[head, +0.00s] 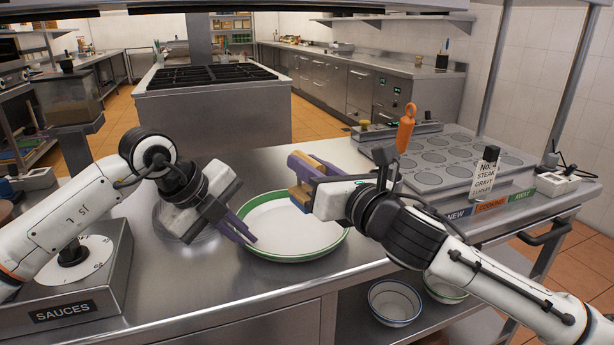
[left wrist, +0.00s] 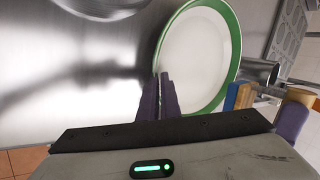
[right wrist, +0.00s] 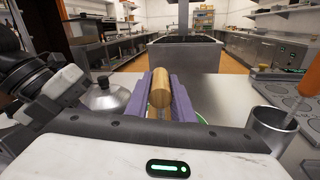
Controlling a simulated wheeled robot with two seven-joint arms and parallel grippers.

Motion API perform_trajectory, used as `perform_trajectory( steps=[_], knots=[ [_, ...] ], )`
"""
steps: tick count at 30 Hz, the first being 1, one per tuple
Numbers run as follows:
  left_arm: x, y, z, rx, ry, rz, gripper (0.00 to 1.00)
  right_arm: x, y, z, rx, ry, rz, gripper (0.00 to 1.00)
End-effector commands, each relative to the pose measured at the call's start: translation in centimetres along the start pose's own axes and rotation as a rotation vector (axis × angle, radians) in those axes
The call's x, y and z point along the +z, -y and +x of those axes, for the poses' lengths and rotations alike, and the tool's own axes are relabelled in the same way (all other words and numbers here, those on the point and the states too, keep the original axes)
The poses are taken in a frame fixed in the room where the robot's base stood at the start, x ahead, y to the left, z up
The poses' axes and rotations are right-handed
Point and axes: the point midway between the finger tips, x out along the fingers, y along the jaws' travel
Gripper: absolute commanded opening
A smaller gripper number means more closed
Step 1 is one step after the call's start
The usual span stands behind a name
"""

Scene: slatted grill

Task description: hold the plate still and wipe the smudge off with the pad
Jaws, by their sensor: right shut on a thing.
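The white plate with a green rim (head: 290,222) lies on the steel counter; it also shows in the left wrist view (left wrist: 198,50). I see no clear smudge on its visible part. My left gripper (head: 246,230) is at the plate's left edge, its purple fingers almost together; I cannot tell whether the rim is between them. My right gripper (head: 300,178) is shut on the wooden-handled pad (head: 300,197), above the plate's right side. The handle (right wrist: 160,88) shows between the fingers in the right wrist view, and the pad's blue layer (left wrist: 231,97) in the left wrist view.
A domed metal lid (right wrist: 105,96) stands behind my left gripper. The sauces box (head: 75,290) is at left. At right are a grill with round plates (head: 450,160), an orange-handled tool (head: 405,128) and a metal cup (right wrist: 270,128). Bowls (head: 395,302) sit on the shelf below.

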Motion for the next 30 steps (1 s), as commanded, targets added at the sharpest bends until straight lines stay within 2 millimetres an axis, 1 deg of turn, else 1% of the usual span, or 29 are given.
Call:
perform_trajectory(
  steps=[3, 4, 7, 17, 20, 23, 30],
  knots=[
    [0.0, 0.1, -0.1, -0.003, 0.001, 0.0, 0.0, 0.1, 0.0, 0.0, 0.0, 0.001, 0.0, 0.0],
    [0.0, 0.1, -0.1, -0.003, 0.001, 0.0, 0.09, 0.1, 0.0, 0.0, 0.0, 0.001, 0.0, 0.0],
    [0.0, 0.1, -0.1, -0.002, 0.001, 0.0, 0.25, 0.1, 0.0, 0.0, 0.0, 0.002, 0.0, 0.0],
    [0.0, 0.1, -0.3, -0.001, 0.001, 0.0, 0.25, 0.1, 0.0, 0.0, 0.001, 0.002, 0.0, 0.0],
    [0.0, 0.1, -1.3, -0.004, 0.001, 0.001, 0.25, 0.1, 0.0, 0.0, 0.001, 0.002, 0.0, 0.0],
    [0.1, 0.1, -3.0, -0.004, 0.003, 0.002, 0.25, 0.1, 0.0, 0.0, 0.001, 0.002, 0.0, 0.0],
    [0.1, 0.1, -8.2, -0.003, 0.004, 0.001, 0.25, 0.1, 0.0, 0.0, 0.001, 0.002, 0.0, 0.0]
  ],
)
